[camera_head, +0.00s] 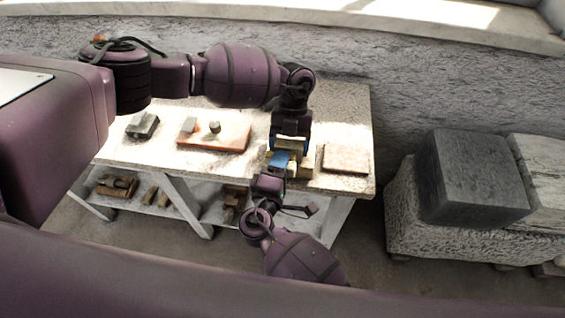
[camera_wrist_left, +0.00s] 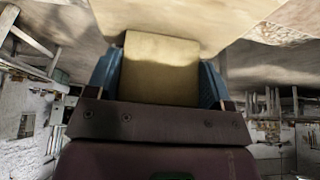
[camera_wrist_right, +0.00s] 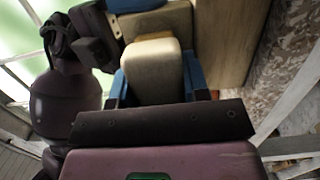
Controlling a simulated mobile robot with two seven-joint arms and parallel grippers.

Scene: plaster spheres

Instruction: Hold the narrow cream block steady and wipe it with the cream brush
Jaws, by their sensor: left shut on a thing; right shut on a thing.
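My left gripper (camera_head: 290,146) reaches down over the right part of the table. It is shut on a squarish cream block (camera_wrist_left: 160,72), probably the narrow cream block. My right gripper (camera_head: 277,163) comes from the near side, close below the left one. It is shut on a cream piece with rounded edges (camera_wrist_right: 152,70), probably the cream brush. In the right wrist view this piece is in front of another cream block face (camera_wrist_right: 172,20), with a blue fingertip above it. Whether they touch is hidden. Bristles are not visible.
The pale table (camera_head: 345,115) holds a reddish board (camera_head: 230,138) with small pieces on it, a grey block (camera_head: 143,125) and a pinkish slab (camera_head: 345,158). Wooden pieces lie on the lower shelf. A dark stone block (camera_head: 470,178) stands at right. A rough wall runs behind.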

